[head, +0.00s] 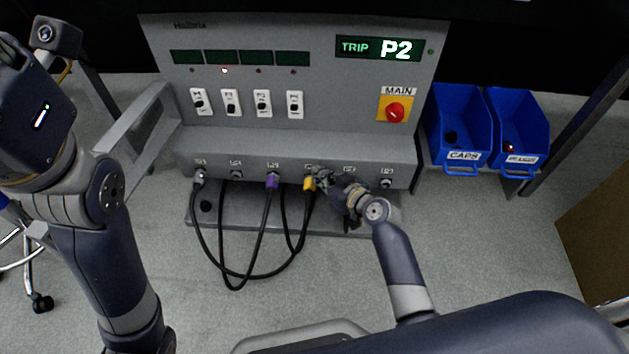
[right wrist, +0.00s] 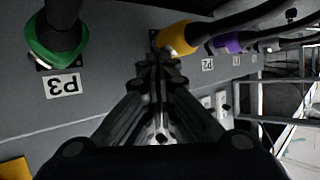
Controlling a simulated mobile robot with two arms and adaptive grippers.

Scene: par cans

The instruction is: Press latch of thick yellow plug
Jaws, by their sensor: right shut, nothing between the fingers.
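The thick yellow plug (head: 308,183) sits in a socket on the lower front of the grey panel, with a black cable hanging from it. In the right wrist view the yellow plug (right wrist: 177,38) is just right of my fingertips. My right gripper (head: 322,176) is right beside the plug in the head view. In the right wrist view its fingers (right wrist: 156,62) are together and hold nothing. The fingertips hide part of the plug's edge, and I cannot tell whether they touch its latch. My left arm is at the left; its fingers do not show.
A purple plug (head: 272,181) is left of the yellow one. A green plug (right wrist: 56,40) is at P3 in the right wrist view. Black cables loop below the panel. Two blue bins (head: 461,171) hang at the right. The panel display (head: 378,48) reads TRIP P2.

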